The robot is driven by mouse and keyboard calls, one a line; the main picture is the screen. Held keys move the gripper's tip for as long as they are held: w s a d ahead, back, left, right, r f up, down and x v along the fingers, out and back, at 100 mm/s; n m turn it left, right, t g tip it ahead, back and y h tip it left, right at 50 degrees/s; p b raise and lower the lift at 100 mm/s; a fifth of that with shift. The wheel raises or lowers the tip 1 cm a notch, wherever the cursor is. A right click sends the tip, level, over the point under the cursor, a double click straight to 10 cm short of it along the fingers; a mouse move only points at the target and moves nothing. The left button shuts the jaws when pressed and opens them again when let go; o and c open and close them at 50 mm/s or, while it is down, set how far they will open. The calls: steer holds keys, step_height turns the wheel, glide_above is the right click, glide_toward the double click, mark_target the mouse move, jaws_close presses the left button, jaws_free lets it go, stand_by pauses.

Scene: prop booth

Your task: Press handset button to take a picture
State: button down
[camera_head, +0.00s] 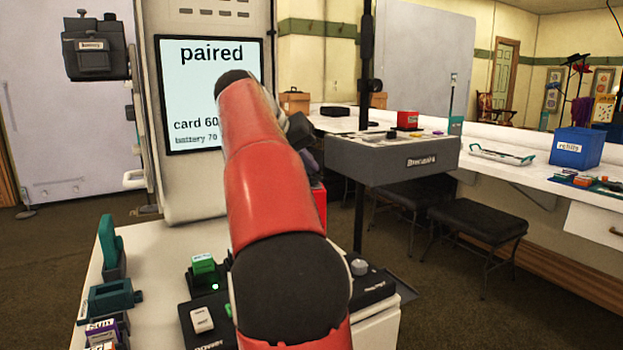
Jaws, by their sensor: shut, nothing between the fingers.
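My red and black arm fills the middle of the head view and hides part of the white bench top (160,240). My gripper's fingers do not show; they are hidden behind the arm. A tall screen (212,62) behind the bench reads "paired", with card and battery lines partly covered by my arm.
A green block (203,264) sits in a black dock with a lit green light. A black box with a round knob (360,267) stands to the right of my arm. Teal holders (110,297) line the left edge. A grey counter, stools and a blue bin (577,149) are farther right.

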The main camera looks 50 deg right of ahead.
steer(key=shift+f, duration=0.4)
stand_by(0.5)
steer(key=shift+r+p, duration=0.65)
steer(key=shift+r, duration=0.2)
steer(key=shift+r+p, duration=0.85)
steer(key=shift+r, duration=1.6)
